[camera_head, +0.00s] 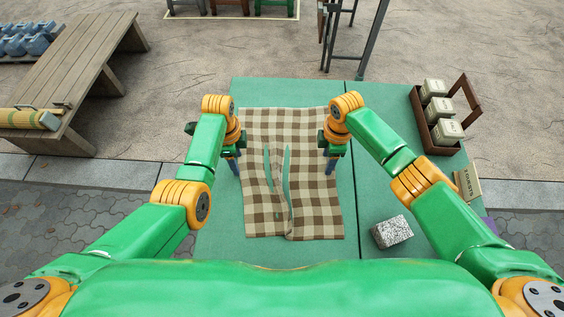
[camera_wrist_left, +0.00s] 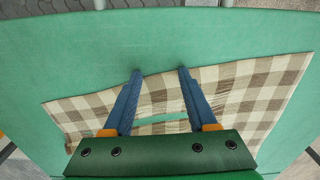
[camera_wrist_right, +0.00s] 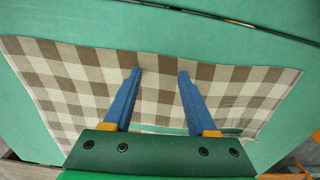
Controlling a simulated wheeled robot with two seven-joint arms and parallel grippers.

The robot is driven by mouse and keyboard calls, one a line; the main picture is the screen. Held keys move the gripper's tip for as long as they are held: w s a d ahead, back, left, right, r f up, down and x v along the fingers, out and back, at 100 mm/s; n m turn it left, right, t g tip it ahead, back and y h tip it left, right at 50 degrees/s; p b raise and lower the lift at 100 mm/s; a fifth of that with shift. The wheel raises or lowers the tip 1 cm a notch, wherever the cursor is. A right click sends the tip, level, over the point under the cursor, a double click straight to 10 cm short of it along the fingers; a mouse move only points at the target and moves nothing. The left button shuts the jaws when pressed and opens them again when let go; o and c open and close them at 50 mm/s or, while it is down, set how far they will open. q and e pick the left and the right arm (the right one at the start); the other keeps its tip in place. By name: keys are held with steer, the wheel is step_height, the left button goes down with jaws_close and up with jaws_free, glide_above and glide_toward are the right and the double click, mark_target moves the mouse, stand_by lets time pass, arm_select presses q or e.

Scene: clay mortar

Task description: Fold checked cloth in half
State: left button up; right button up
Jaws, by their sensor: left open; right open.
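The brown and cream checked cloth (camera_head: 312,205) lies spread on the green table, longer from front to back than across. Its middle is rumpled, with narrow gaps where green shows through. It also shows in the left wrist view (camera_wrist_left: 245,95) and in the right wrist view (camera_wrist_right: 75,85). Neither holds cloth.
The green table (camera_head: 290,90) has a dark seam right of the cloth. A speckled block (camera_head: 392,231) stands front right. A wooden bench (camera_head: 85,50) stands off left.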

arm_select(q)
jaws_close()
arm_select(e)
jaws_close()
